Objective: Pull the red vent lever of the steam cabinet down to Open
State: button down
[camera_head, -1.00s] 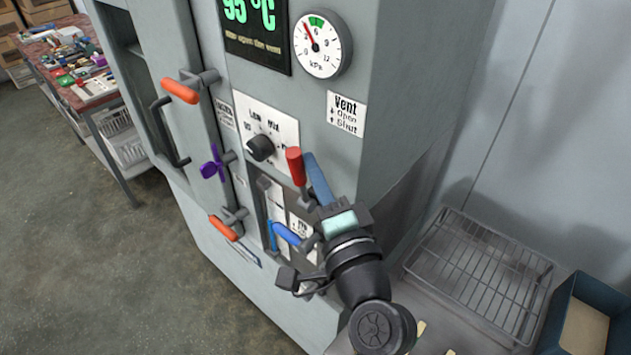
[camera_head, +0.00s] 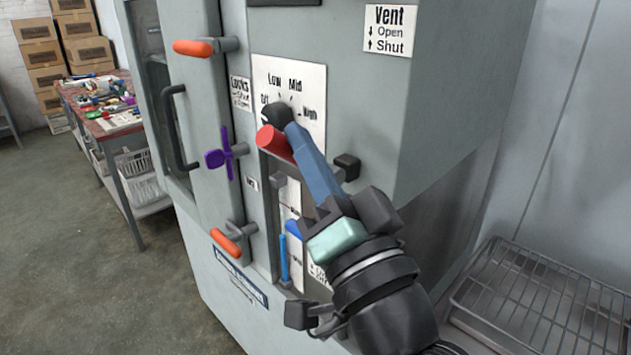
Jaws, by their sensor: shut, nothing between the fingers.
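The red vent lever (camera_head: 272,143) is on the front of the grey steam cabinet (camera_head: 450,90), its red grip just below the black knob. The grip sticks out toward the camera; its lower part is hidden behind my gripper. My gripper (camera_head: 292,131) is shut and empty. Its blue fingers lie across the right side of the red grip in the picture; whether they touch it I cannot tell. The Vent label (camera_head: 388,31) above right reads Open with a down arrow and Shut with an up arrow.
A black knob (camera_head: 275,116) sits on a Low-Mid-High plate. Orange handles (camera_head: 193,48) and a purple handle (camera_head: 216,158) line the door edge at left. A blue lever (camera_head: 284,258) is below. A wire rack (camera_head: 540,300) stands at right; a cluttered table (camera_head: 100,115) stands behind left.

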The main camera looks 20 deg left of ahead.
jog(key=b, duration=0.1)
jog(key=s+f+n+y+b, duration=0.1)
jog(key=b, duration=0.1)
jog(key=shift+s+a+f+g, duration=0.1)
jog(key=shift+a+f+g, duration=0.2)
jog(key=shift+g, duration=0.1)
jog(key=shift+b, duration=0.3)
jog(key=shift+s+f, duration=0.1)
jog(key=shift+f, duration=0.1)
